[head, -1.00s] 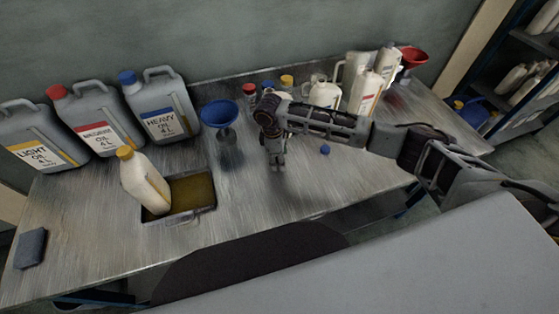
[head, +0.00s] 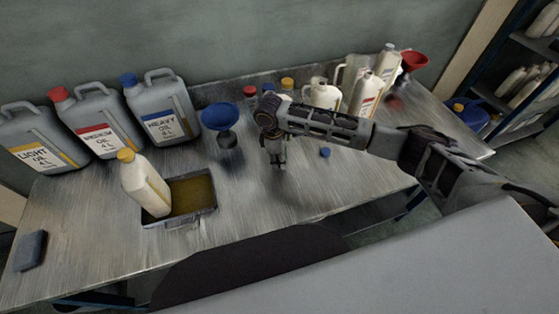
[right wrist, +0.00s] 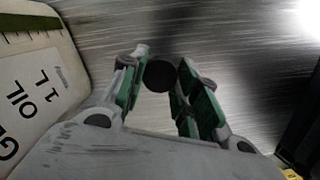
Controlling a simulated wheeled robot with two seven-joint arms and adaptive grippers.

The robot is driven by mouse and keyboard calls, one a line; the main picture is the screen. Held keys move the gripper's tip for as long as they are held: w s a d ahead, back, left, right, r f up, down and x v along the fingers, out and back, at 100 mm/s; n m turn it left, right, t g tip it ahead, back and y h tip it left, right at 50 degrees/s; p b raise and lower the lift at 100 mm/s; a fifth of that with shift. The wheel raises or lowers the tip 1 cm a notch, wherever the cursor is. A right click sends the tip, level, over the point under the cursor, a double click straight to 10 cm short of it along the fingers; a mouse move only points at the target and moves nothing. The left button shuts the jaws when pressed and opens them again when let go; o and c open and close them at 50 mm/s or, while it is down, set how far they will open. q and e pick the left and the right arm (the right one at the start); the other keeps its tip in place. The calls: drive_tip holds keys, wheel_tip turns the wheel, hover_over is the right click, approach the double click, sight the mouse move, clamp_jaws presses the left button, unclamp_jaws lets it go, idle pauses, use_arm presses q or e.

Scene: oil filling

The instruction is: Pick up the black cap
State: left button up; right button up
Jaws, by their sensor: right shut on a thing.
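The black cap (right wrist: 161,76) shows in the right wrist view as a dark disc between the fingertips of my right gripper (right wrist: 160,82). The fingers have green pads and are shut on it. In the head view my right gripper (head: 277,160) points down over the middle of the table, and the cap cannot be made out there. Whether the cap is clear of the tabletop I cannot tell. My left gripper is not in view.
A blue funnel (head: 220,117) stands left of my right gripper. Grey canisters (head: 162,108) line the back left. A blue cap (head: 325,152) lies right of the gripper.

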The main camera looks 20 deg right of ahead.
wheel_tip(320, 180, up, 9)
drive_tip(key=shift+r, duration=0.15)
idle(0.4)
drive_tip(key=shift+r, duration=0.15)
idle(0.4)
